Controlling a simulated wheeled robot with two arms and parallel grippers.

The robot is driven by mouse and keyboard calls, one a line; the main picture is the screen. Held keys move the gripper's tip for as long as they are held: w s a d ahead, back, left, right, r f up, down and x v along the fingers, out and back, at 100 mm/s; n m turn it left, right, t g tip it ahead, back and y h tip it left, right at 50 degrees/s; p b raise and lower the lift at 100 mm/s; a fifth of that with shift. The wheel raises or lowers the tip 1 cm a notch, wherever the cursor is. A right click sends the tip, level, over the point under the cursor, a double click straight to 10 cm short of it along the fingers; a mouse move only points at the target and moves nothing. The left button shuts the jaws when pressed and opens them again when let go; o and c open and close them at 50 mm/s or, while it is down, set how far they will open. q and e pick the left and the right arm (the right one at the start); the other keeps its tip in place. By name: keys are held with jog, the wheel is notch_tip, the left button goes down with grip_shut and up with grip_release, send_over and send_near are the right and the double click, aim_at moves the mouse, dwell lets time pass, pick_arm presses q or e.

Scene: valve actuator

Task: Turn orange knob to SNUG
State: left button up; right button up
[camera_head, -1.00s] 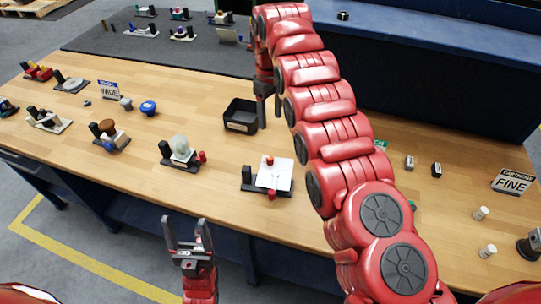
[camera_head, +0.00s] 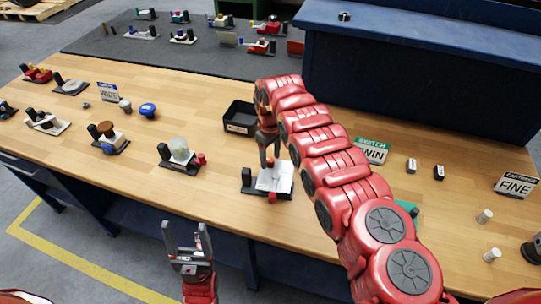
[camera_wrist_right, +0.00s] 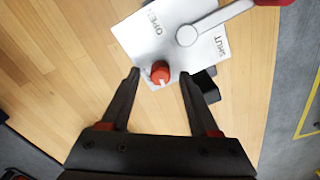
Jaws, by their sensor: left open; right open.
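The orange-red knob (camera_wrist_right: 161,70) stands on a white plate (camera_wrist_right: 170,22) in the right wrist view, with a pale mark on its top. The plate has OPEN lettering at one edge and what reads like SHUT at another; I see no SNUG. A grey lever on a round hub (camera_wrist_right: 187,36) ends in a red grip (camera_wrist_right: 272,2). My right gripper (camera_wrist_right: 161,76) is open, its fingertips on either side of the knob in the picture; contact cannot be told. In the head view it is over the plate fixture (camera_head: 283,184). My left gripper (camera_head: 188,231) is open and empty before the table.
A black bin (camera_head: 238,128) stands just behind the fixture. A fixture with a pale knob (camera_head: 178,150) stands to its left. The wooden table (camera_head: 215,210) is clear in front.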

jog(key=shift+s+f, duration=0.1)
jog(key=shift+f, duration=0.1)
grip_shut()
dwell(0.3)
